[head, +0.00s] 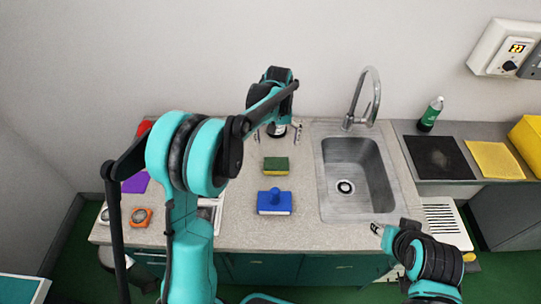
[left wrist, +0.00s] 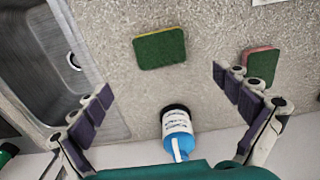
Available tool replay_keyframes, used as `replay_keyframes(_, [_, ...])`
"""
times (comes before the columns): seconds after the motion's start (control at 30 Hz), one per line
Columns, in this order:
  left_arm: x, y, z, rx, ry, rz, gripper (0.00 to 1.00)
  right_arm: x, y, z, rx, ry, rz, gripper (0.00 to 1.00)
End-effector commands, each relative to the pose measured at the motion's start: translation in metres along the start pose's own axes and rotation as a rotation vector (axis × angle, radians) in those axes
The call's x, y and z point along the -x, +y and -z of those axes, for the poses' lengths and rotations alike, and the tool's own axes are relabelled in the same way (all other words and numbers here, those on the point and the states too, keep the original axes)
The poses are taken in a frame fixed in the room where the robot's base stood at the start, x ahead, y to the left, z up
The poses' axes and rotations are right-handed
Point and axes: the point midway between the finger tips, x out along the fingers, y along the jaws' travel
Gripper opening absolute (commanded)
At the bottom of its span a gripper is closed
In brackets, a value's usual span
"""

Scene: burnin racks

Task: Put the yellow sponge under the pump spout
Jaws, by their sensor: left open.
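The yellow sponge (head: 276,165), with a green top and a yellow edge, lies flat on the counter; it also shows in the left wrist view (left wrist: 160,48). The pump bottle (left wrist: 177,128), white-labelled with a blue part and a white spout, stands near the back wall, partly hidden by my left arm in the head view. The sponge lies apart from it, on its front side. My left gripper (head: 277,134) is open, its fingers spread on both sides of the bottle without visible contact. My right gripper (head: 377,230) is at the counter's front edge; its jaw opening is unclear.
A second green sponge with a pink edge (left wrist: 262,62) lies near the bottle. A blue knobbed brush (head: 274,203) lies in front of the yellow sponge. The sink (head: 330,190) and faucet (head: 373,92) are on the right. A green bottle (head: 431,114) stands farther right.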

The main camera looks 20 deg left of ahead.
Motion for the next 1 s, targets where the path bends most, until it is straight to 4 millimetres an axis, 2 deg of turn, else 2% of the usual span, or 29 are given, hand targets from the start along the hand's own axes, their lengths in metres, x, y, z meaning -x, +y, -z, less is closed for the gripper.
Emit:
replay_keyframes(0.17, [0.036,-0.009,-0.031,-0.033,0.073,-0.020,1.00,0.000,0.000,0.000,0.000,0.000,0.000,0.40])
replay_keyframes(0.3, [0.070,-0.022,-0.074,-0.081,0.176,-0.043,1.00,0.000,0.000,0.000,0.000,0.000,0.000,0.40])
replay_keyframes(0.5, [0.094,-0.042,-0.142,-0.150,0.331,-0.068,1.00,0.000,0.000,0.000,0.000,0.000,0.000,0.40])
replay_keyframes(0.7, [0.089,-0.060,-0.203,-0.214,0.481,-0.082,1.00,0.000,0.000,0.000,0.000,0.000,0.000,0.40])
replay_keyframes(0.8, [0.081,-0.066,-0.225,-0.239,0.540,-0.084,1.00,0.000,0.000,0.000,0.000,0.000,0.000,0.40])
replay_keyframes(1.0, [0.069,-0.072,-0.244,-0.264,0.603,-0.085,1.00,0.000,0.000,0.000,0.000,0.000,0.000,0.40])
